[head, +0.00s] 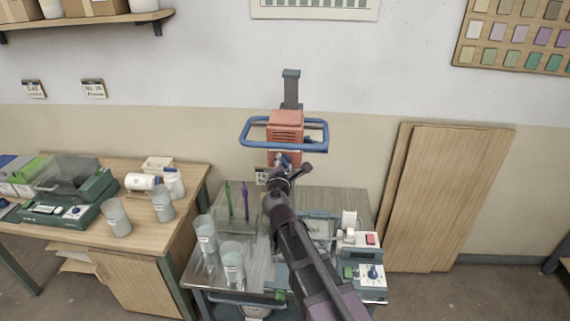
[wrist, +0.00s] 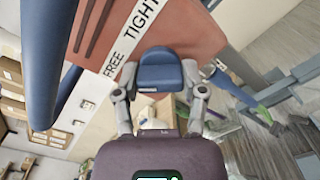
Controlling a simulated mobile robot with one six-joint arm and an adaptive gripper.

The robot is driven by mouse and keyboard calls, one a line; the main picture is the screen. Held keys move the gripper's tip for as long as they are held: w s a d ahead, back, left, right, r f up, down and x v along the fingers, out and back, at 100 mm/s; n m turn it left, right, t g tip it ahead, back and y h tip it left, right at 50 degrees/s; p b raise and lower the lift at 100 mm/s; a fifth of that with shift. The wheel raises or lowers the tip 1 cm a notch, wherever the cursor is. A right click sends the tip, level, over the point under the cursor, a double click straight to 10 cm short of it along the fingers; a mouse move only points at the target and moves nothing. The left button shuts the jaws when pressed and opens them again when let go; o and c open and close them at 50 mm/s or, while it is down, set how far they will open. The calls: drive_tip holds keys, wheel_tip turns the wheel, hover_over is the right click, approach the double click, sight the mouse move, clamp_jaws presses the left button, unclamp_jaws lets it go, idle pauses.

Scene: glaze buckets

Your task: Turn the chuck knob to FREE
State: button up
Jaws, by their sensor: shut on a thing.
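The chuck knob (wrist: 160,76) is blue and sits on the front of an orange mixer head (head: 286,124). In the wrist view, a white strip (wrist: 129,38) above it reads FREE at its lower left and TIGHT at its upper right. I cannot tell which word the knob points to. My gripper (wrist: 160,92) has a finger on each side of the knob and is shut on it. In the head view, my gripper (head: 284,170) reaches up to the front of the mixer head, and my wrist and fingers hide most of the knob.
A blue ring handle (head: 260,146) surrounds the mixer head. Below, the bench (head: 345,200) holds clear buckets (head: 232,262), a green and a purple stirrer (head: 245,200) and a control box (head: 372,275). Wooden boards (head: 445,195) lean on the wall at right.

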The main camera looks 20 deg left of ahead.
drive_tip(key=shift+w+a+n, duration=0.1)
drive_tip(key=shift+n, duration=0.5)
drive_tip(key=o, duration=1.2)
drive_tip(key=shift+c, duration=0.2)
drive_tip(key=v, duration=1.2)
drive_tip(key=shift+d, duration=0.2)
